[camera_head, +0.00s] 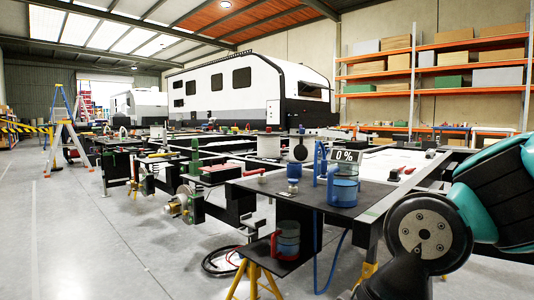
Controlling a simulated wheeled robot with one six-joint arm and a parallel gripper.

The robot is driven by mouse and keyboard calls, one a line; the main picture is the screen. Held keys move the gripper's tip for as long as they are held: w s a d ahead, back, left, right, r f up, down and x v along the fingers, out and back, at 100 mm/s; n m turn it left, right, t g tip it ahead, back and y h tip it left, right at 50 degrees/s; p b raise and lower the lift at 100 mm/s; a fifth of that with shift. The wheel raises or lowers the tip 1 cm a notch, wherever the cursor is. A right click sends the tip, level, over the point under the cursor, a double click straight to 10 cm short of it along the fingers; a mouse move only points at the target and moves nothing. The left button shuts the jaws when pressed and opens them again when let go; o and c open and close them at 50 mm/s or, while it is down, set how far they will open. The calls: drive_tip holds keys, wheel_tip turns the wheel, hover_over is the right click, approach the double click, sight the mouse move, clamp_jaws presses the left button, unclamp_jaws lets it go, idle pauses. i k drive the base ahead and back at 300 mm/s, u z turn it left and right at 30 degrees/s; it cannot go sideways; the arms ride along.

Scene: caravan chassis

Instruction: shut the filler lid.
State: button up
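A clear blue container (343,190) stands on the dark bench top in front of my arm, with a "0 %" sign (345,156) above it. A blue upright piece (318,160) rises just left of the sign. My gripper is not in view; only teal and dark links of my arm show at the right edge.
The dark bench top (285,186) holds small items, with a red-handled clear jug (287,240) on a lower shelf. Yellow stands (256,279) and cables (222,262) are below. The chassis frame stretches behind. Grey floor (100,250) is clear at left.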

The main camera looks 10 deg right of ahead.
sight(300, 152)
drive_tip(key=u, duration=0.7)
drive_tip(key=i, duration=1.95)
drive_tip(key=z, duration=0.9)
